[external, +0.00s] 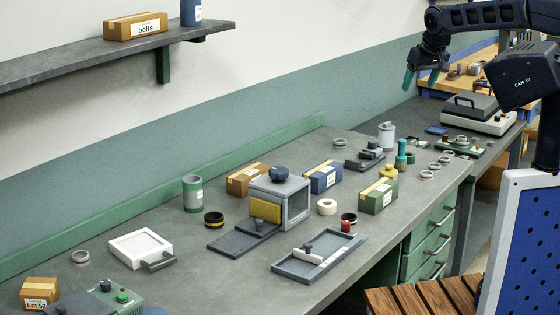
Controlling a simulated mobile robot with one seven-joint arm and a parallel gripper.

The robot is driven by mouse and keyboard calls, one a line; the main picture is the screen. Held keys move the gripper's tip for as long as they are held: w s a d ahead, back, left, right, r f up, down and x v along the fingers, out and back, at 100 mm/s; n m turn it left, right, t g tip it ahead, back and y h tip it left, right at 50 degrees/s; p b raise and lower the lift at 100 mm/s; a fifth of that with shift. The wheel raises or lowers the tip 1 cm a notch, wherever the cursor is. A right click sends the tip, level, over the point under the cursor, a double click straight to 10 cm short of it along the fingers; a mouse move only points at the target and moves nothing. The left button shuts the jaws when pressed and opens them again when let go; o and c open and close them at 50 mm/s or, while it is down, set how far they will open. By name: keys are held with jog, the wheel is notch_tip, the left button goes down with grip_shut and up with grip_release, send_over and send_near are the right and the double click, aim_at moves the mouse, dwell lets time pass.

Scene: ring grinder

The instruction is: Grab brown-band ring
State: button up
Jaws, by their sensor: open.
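My gripper (421,79) is at the upper right, open and empty. Its two green-tipped fingers point down, high over the far end of the bench. Several small rings lie on the bench, and their band colours are hard to tell. One grey ring (80,257) at the left front seems to have a reddish-brown band. A row of small grey rings (427,175) at the right edge also shows faint brownish bands. I cannot tell which is the brown-band ring.
A grey box-shaped machine (296,205) stands mid-bench, with a grey tray (335,268) before it. A wall shelf (60,72) hangs upper left.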

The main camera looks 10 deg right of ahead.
jog(key=w+a+n, duration=0.1)
jog(key=w+a, duration=0.3)
jog(key=a, duration=0.4)
jog(key=w+a+n+y, duration=0.1)
jog(key=w+a, duration=0.3)
jog(key=a, duration=0.4)
jog(key=w+a+n, duration=0.1)
jog(key=w+a, duration=0.2)
jog(key=a, duration=0.5)
jog(key=a+f+n+y, duration=0.1)
jog(key=a+f, duration=0.3)
jog(key=a, duration=0.8)
jog(key=a+f+n+y, duration=0.15)
jog(key=a+f, duration=0.25)
jog(key=a, duration=0.8)
jog(key=n+g+y, duration=0.1)
jog(key=n+g, duration=0.1)
jog(key=n, duration=0.3)
send_near(84, 252)
jog(key=shift+s+a+f+m, duration=0.1)
jog(key=shift+s+a+f, duration=0.15)
jog(key=shift+f, duration=0.25)
jog(key=shift+s+a+f+m, duration=0.1)
jog(key=shift+s+a+f, duration=0.1)
jog(key=shift+f, duration=0.35)
jog(key=shift+s+a+f+m, duration=0.1)
jog(key=shift+s+a+f, duration=0.15)
jog(key=shift+f, duration=0.25)
jog(key=shift+x, duration=2.6)
